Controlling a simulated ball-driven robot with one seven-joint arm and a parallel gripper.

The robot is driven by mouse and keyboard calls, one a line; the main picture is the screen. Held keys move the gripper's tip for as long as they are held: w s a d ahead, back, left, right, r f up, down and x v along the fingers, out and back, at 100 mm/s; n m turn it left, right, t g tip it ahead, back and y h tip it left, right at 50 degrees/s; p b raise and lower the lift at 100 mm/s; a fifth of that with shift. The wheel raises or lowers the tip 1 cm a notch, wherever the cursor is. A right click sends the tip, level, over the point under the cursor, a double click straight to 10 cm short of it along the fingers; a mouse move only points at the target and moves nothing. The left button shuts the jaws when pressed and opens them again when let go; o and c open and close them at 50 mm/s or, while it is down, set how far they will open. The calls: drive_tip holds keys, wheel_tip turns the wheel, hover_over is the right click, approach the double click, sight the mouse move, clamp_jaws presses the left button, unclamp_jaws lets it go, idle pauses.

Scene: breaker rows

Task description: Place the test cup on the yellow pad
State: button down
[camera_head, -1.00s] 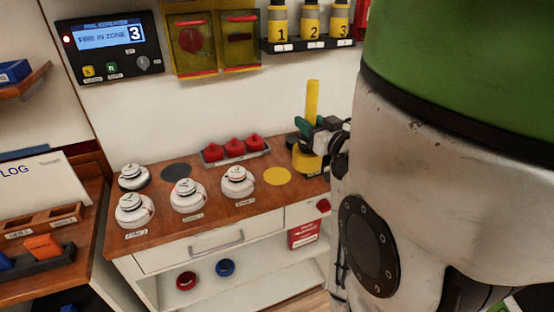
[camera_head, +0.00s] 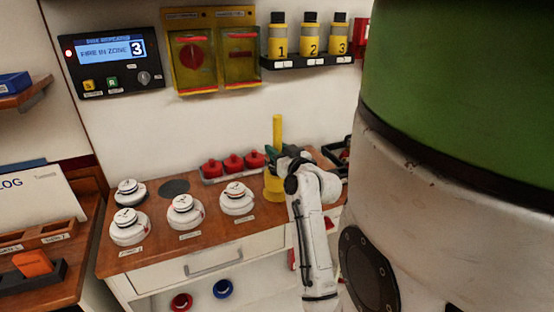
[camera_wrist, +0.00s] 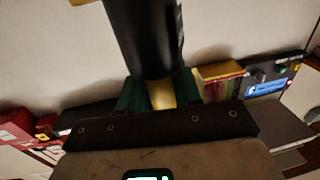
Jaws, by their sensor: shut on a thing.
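In the wrist view, the green fingers of my gripper (camera_wrist: 160,94) close on a narrow yellow part, with a dark cylinder (camera_wrist: 143,38) beyond. The cup stands upright over the place of the yellow pad on the wooden counter.
White detectors (camera_head: 237,199) stand close left of the cup. A tray of red pieces (camera_head: 234,163) lies behind. A dark grey disc (camera_head: 174,187) lies at the back left. Yellow bottles (camera_head: 310,40) stand on the wall shelf above.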

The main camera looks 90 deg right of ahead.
drive_tip(key=shift+f, duration=1.55)
drive_tip(key=shift+f, duration=0.15)
drive_tip(key=c, duration=0.8)
unclamp_jaws()
drive_tip(key=shift+b+v, duration=1.05)
drive_tip(key=shift+v, duration=4.95)
